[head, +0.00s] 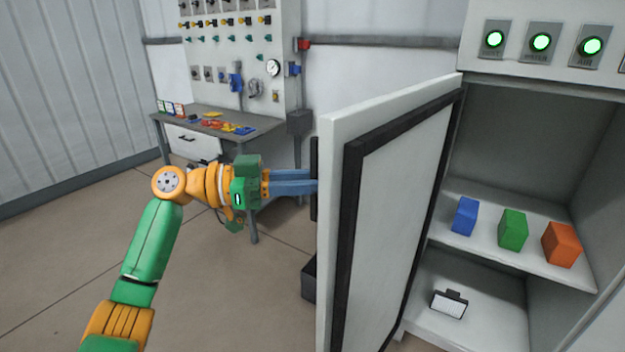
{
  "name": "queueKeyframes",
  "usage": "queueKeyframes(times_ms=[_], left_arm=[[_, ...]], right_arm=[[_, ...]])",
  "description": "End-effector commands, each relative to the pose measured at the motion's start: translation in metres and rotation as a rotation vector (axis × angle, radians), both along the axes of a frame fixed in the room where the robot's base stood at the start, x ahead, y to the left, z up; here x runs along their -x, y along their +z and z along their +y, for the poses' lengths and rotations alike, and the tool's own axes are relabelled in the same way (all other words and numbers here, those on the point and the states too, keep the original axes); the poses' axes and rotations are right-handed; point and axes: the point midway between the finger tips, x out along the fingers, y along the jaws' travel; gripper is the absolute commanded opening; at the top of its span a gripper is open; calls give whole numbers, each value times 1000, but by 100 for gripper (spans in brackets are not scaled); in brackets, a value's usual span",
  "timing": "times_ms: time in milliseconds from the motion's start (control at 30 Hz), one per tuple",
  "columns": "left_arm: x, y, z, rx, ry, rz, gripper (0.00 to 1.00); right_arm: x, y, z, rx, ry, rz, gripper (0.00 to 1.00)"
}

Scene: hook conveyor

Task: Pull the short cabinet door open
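The short cabinet door (400,200) is a white panel with a black seal frame on its inner face. It stands swung wide open, its inner face turned toward the right. A dark vertical handle (314,206) shows edge-on at the left side of the door. My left gripper (312,184) comes in from the left with its blue fingers at the handle. The fingers lie close together and appear shut on the handle, though the far finger is partly hidden. My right gripper is not in view.
The open cabinet has a shelf (485,222) with blue, green and orange blocks, and a small lamp-like item (449,304) below. Green-lit buttons (540,42) are above. A workbench (215,120) stands behind my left arm. The floor at the left is clear.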

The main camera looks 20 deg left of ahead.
Motion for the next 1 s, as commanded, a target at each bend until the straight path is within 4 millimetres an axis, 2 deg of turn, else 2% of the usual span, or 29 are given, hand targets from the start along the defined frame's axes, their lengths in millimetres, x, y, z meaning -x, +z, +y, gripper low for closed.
queueKeyframes(times_ms=[167, 200, 267, 500, 567, 800, 1000], left_arm=[[0, 0, 0, 0, 0, 1, 0], [0, 0, 0, 0, 1, 1, 35], [0, 0, 0, 0, 1, 1, 48], [1, -1, 2, 1, 2, 0, 48], [4, -3, 10, 1, 3, 0, 48], [24, -3, 55, 0, 4, 1, 48], [30, 0, 65, 1, 1, 0, 48]], right_arm=[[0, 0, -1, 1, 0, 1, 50], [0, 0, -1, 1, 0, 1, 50], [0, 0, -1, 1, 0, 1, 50], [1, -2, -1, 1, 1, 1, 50], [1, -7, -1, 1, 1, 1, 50], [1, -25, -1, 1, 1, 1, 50], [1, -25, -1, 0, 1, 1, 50]])
